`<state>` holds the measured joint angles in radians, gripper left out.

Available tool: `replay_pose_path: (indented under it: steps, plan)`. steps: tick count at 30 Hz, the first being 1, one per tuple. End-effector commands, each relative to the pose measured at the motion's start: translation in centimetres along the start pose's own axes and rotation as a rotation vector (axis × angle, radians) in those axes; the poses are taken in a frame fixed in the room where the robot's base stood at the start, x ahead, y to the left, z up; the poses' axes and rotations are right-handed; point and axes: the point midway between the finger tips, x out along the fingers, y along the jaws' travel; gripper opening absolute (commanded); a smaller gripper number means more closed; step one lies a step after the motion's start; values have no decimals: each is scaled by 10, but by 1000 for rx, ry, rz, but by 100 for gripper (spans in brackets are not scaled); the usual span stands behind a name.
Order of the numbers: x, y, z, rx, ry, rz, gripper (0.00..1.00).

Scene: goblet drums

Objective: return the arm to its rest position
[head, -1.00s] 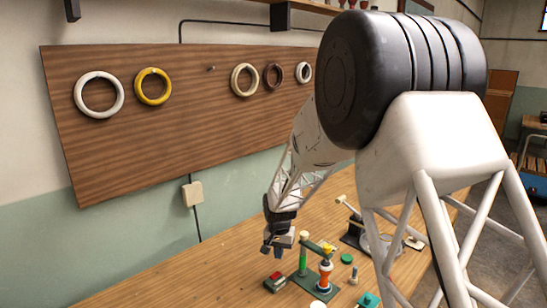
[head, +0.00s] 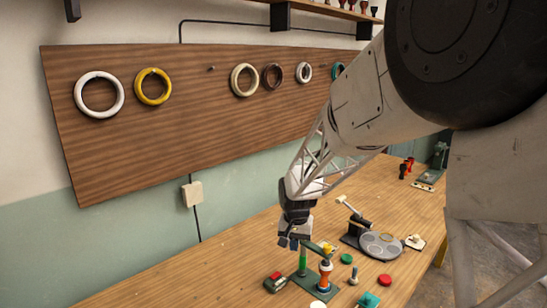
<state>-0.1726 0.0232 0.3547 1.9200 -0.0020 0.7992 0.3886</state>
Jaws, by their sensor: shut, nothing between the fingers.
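My gripper (head: 289,243) hangs over the wooden workbench (head: 180,275), fingers pointing down. It is shut with nothing in it. It is just above and behind a small green stand (head: 303,262) that carries an orange and white goblet-shaped piece (head: 325,275). I cannot tell from this view how far the fingertips are from the stand. My arm comes down from the upper right and hides part of the wall and bench behind it.
A dark device with a grey round plate (head: 381,247) stands right of the gripper. A red disc (head: 385,280), a green disc (head: 346,258) and a red-topped block (head: 275,281) lie nearby. Rings hang on a wooden wall board (head: 190,150). The bench's left part is clear.

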Motion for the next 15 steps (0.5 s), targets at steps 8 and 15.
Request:
replay_pose_path:
  steps: [8,15]
  plan:
    - [-55,41,47,-31,34,-9,0]
    - [-92,74,93,-59,61,-14,0]
